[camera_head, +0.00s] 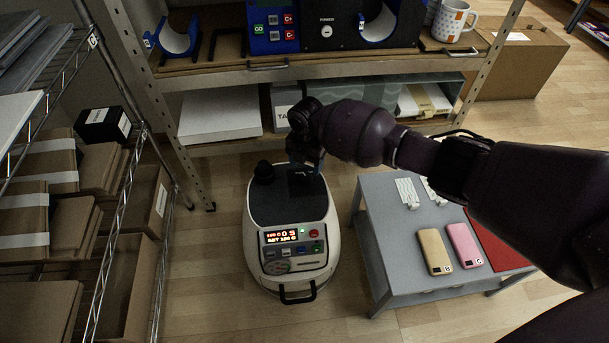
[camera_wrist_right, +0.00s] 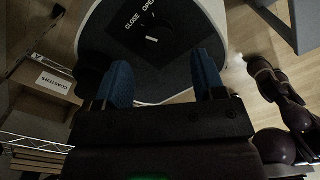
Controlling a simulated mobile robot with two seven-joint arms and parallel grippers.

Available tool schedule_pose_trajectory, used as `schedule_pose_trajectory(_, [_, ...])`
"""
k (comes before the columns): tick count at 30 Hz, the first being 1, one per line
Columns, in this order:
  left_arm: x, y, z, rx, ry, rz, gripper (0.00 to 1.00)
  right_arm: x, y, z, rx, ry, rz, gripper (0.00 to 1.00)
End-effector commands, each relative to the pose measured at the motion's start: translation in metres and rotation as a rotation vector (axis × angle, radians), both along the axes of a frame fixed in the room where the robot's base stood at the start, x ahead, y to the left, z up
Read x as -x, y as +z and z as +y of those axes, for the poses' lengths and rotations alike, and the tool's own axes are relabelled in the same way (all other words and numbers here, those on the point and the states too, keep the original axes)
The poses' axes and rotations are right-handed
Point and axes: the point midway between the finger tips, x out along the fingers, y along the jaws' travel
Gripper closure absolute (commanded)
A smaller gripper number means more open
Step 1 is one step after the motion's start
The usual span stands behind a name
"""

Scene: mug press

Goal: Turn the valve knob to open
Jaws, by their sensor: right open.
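The valve knob (camera_wrist_right: 155,32) is a dark round knob with a small pale mark, in the right wrist view beside the printed words CLOSE and OPEN. It sits on the black top of a white rounded machine (camera_head: 255,240), which stands on the floor in the head view. Which word the mark points to is unclear. My right gripper (camera_wrist_right: 164,78) is open and empty, its two blue fingers apart on either side of the knob's line but short of it. In the head view my right gripper (camera_head: 306,160) is over the machine's far end and hides the knob. My left gripper is out of view.
A grey low table (camera_head: 385,235) with a yellow phone-like item (camera_head: 435,251) and a pink one (camera_head: 464,246) is close on the right. Shelving (camera_head: 250,76) stands behind; a wire rack is left.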

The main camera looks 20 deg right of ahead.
Motion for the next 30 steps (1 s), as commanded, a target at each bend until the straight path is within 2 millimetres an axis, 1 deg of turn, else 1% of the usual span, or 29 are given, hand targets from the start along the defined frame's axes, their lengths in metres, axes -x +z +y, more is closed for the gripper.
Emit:
schedule_pose_trajectory(1, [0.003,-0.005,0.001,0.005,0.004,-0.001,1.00,0.003,-0.018,0.000,0.000,0.000,0.011,0.37])
schedule_pose_trajectory(6, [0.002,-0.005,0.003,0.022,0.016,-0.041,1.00,0.003,-0.042,0.000,0.000,0.000,0.006,0.37])
schedule_pose_trajectory(9, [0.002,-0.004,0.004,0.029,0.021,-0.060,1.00,0.002,-0.052,0.000,0.001,0.000,0.006,0.37])
schedule_pose_trajectory(14, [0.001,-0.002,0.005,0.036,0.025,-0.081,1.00,0.001,-0.059,0.000,0.000,0.000,0.001,0.37])
schedule_pose_trajectory(23, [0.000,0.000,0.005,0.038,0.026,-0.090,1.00,-0.001,-0.058,0.000,0.000,0.000,-0.003,0.37])
schedule_pose_trajectory(24, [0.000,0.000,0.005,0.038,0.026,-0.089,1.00,-0.001,-0.058,0.000,-0.001,0.000,-0.002,0.38])
schedule_pose_trajectory(29, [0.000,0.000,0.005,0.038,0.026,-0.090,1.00,0.000,-0.058,0.000,0.000,0.000,-0.001,0.63])
schedule_pose_trajectory(30, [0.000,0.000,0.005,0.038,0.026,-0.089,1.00,0.000,-0.059,0.000,0.000,0.000,-0.001,0.69])
